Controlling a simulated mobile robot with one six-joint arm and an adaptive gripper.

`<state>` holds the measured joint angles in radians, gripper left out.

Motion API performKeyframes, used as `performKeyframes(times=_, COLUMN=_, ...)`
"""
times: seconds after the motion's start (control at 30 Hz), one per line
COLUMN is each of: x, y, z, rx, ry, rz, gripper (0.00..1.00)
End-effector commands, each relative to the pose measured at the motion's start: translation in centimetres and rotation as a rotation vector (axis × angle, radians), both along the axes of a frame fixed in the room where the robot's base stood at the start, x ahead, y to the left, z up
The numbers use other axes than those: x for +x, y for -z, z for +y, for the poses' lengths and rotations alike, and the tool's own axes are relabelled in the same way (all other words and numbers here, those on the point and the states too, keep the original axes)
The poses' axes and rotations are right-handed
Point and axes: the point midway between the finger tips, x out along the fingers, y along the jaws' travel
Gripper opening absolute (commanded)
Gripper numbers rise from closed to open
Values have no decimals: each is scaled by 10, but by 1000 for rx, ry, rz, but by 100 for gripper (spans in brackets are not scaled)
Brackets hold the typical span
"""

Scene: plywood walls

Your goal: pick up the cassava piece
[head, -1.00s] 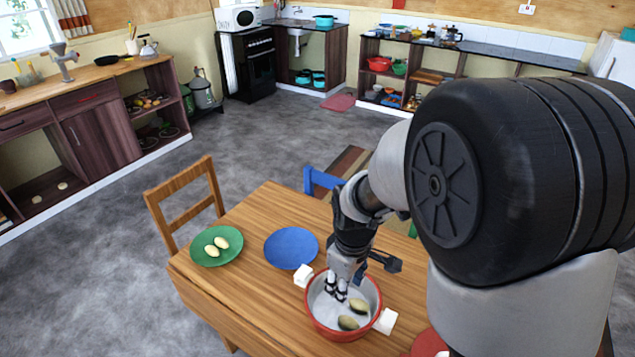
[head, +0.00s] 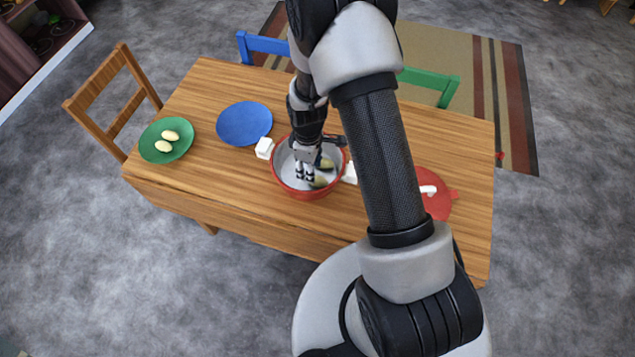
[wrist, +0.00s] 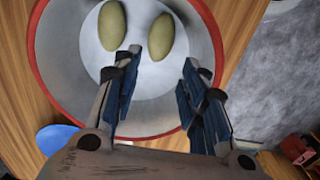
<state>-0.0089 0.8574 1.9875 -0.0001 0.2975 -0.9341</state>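Two oval olive-brown pieces lie in the red-rimmed pot (head: 342,172), the only pieces near my gripper; I take them for cassava. One piece (head: 319,181) is nearer the front and the other (head: 325,164) lies behind it. In the wrist view, one piece (wrist: 112,25) is at the upper left and the other (wrist: 160,37) lies just beyond the gap between the fingertips. My gripper (head: 305,178) points down into the pot, left of the pieces. In the wrist view my gripper (wrist: 162,62) is open, with nothing between its fingers.
White blocks (head: 264,148) (head: 350,174) sit at the pot's sides. A blue plate (head: 244,123) and a green plate (head: 153,152) with two pale oval pieces (head: 167,141) are to the left. A red lid (head: 436,205) lies right. The table's front strip (head: 250,215) is clear.

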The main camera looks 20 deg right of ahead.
Motion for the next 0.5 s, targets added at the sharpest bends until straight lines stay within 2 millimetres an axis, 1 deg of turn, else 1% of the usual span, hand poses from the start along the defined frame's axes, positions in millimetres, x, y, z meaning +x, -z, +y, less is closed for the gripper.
performKeyframes(times=0.03, x=0, y=7, z=0, rx=0, ry=0, rz=0, gripper=39)
performKeyframes(times=0.07, x=0, y=10, z=0, rx=0, ry=0, rz=0, gripper=39)
performKeyframes(times=0.27, x=0, y=18, z=-1, rx=-1, ry=1, rz=-1, gripper=39)
performKeyframes(times=0.37, x=0, y=29, z=-2, rx=0, ry=1, rz=1, gripper=39)
performKeyframes(times=0.5, x=1, y=53, z=-4, rx=0, ry=1, rz=1, gripper=39)
